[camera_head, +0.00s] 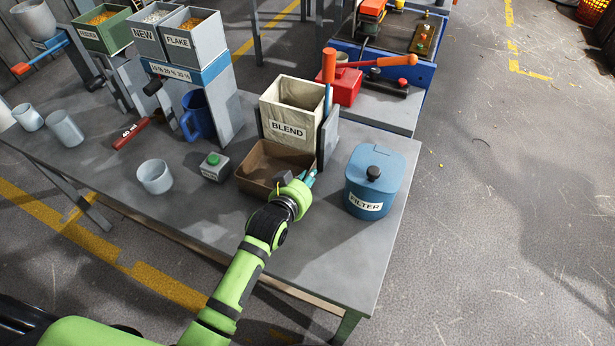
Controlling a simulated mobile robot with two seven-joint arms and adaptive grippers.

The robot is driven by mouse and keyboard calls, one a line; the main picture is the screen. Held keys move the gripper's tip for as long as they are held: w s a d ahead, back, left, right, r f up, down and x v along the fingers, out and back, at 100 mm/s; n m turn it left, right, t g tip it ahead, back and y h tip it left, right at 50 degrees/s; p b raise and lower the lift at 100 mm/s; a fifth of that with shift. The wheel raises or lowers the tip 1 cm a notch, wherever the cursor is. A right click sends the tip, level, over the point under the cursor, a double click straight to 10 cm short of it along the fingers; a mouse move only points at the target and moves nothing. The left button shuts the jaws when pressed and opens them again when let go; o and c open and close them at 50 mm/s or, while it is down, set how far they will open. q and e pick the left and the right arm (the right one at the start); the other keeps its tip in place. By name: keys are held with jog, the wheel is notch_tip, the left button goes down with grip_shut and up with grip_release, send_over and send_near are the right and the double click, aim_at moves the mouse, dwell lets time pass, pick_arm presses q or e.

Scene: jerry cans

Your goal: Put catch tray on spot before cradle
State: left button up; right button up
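The catch tray, a brown open box (262,183), sits on the grey table directly in front of the cream bin labelled BLEND (288,130). The bin stands in a grey upright frame (330,138), which looks like the cradle. My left gripper (311,178) is at the tray's right front corner. Its teal fingertips show just past the wrist, beside the tray's right wall. The wrist hides part of the tray's near right side, and I cannot tell whether the fingers close on the rim. My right gripper is not in view.
A blue FILTER can (373,182) stands close right of my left gripper. A small box with a green button (214,166) is left of the tray. A grey cup (155,176) and a blue jug (197,115) stand farther left. The table front is clear.

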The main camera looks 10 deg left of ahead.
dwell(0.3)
pick_arm(q)
jog(key=shift+r, duration=0.25)
jog(key=v, duration=1.2)
jog(key=shift+p, duration=0.4)
